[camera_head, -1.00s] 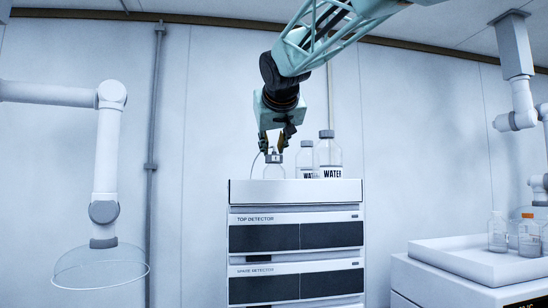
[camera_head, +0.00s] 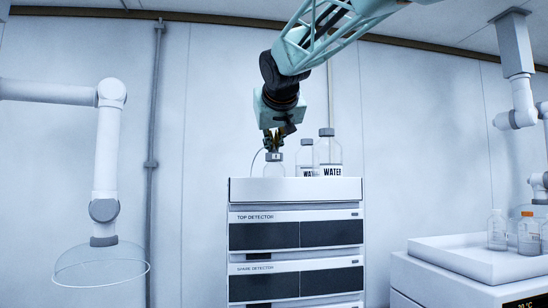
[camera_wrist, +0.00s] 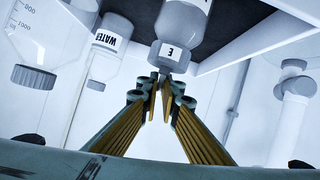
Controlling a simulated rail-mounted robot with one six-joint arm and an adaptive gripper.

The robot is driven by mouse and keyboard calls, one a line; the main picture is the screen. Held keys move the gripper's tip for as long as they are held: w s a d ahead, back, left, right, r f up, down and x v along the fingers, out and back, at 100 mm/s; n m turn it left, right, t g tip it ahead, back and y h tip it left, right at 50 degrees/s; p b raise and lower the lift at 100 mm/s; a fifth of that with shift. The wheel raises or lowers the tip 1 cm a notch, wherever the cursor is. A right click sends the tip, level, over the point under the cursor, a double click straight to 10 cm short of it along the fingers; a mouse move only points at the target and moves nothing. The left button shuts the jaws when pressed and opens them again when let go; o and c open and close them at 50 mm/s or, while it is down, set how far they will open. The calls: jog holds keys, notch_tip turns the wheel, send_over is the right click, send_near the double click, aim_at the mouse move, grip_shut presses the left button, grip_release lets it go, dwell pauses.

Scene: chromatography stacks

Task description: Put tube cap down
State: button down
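The tube cap (camera_head: 274,157), grey with a light label, sits on the neck of a clear bottle (camera_head: 274,171) on top of the detector stack. A thin tube curves down beside it on the left. In the wrist view the cap (camera_wrist: 171,52) shows with a narrow stub pointing towards my fingers. My gripper (camera_head: 273,147) points down directly above the cap. In the wrist view its gold-padded fingertips (camera_wrist: 164,86) are drawn close together around the stub. The exact contact is small and partly hidden by the fingertips.
Two water bottles (camera_head: 328,155) stand close to the right of the capped bottle. The stack top (camera_head: 296,190) has a raised front edge. A white tray (camera_head: 470,262) with bottles is at the right. A hood arm (camera_head: 107,160) hangs at the left.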

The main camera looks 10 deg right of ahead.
jog(key=shift+r, duration=0.1)
jog(key=shift+r, duration=1.55)
jog(key=shift+s+r, duration=0.1)
jog(key=shift+r, duration=0.1)
jog(key=s+r+b, duration=0.1)
jog(key=s+b, duration=0.2)
jog(key=s, duration=1.2)
jog(key=shift+s+r, duration=0.2)
jog(key=shift+s, duration=0.2)
jog(key=shift+s+f, duration=0.1)
